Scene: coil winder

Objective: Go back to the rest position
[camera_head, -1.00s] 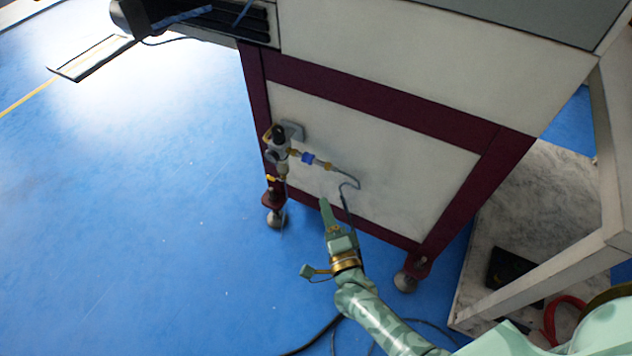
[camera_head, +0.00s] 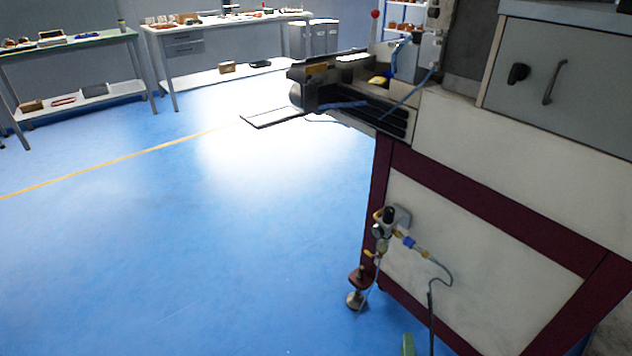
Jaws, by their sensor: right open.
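The coil winder (camera_head: 480,150) stands on the right, a pale cabinet on a dark red frame. Its air valve unit (camera_head: 388,232), with a blue fitting and a thin hose, is on the lower panel near the left leg. Only a green tip of my right gripper (camera_head: 408,345) shows, at the bottom edge, below the valve and in front of the lower panel. The rest of this gripper is out of the picture, and nothing held is visible. My left gripper is not in view.
Workbenches with small items (camera_head: 75,45) line the back wall. The blue floor (camera_head: 180,260) at left is clear, crossed by a yellow line (camera_head: 130,158).

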